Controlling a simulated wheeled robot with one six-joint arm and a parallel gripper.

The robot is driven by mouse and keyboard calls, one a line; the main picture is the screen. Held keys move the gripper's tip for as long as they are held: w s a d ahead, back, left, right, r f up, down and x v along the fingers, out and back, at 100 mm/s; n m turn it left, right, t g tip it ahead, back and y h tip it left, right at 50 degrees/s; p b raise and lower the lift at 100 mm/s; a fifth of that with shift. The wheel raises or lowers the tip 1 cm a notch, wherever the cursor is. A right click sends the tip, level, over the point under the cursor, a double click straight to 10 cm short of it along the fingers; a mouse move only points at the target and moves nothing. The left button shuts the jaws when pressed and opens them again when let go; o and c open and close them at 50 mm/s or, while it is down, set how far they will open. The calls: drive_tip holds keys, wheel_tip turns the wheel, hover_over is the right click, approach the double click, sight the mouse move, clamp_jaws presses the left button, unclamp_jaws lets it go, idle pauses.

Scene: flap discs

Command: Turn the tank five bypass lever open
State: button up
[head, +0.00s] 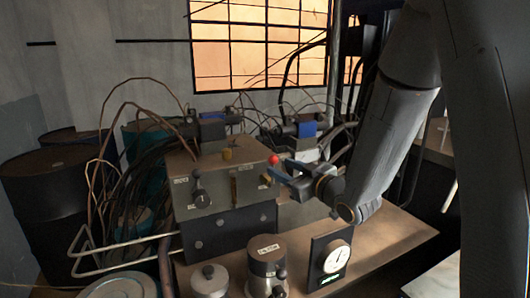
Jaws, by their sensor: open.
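A grey metal box (228,168) stands on the bench with a dark base under it. Its front carries a black knob (200,196), a narrow upright strip or slot (233,188) and small labels too small to read. A red ball (274,160) shows at its right edge, perhaps a lever's end. I cannot tell which part is the tank five bypass lever. My gripper (273,174) is open at the box's right side, its blue-grey fingers pointing left near the red ball. Whether a finger touches it is unclear.
A labelled cylinder (266,258), a lidded round pot (209,280) and a dial gauge (332,260) stand in front of the box. Cables (128,165) and dark drums (50,190) crowd the left. The bench (395,240) is bare at right.

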drive_tip(key=shift+w+a+r+n+y, duration=0.3)
drive_tip(key=shift+w+a+r+y, duration=0.1)
drive_tip(key=shift+r+y, duration=0.2)
drive_tip(key=shift+w+a, duration=0.2)
drive_tip(key=shift+p+x, duration=1.25)
drive_tip(key=shift+x, duration=2.25)
clamp_jaws()
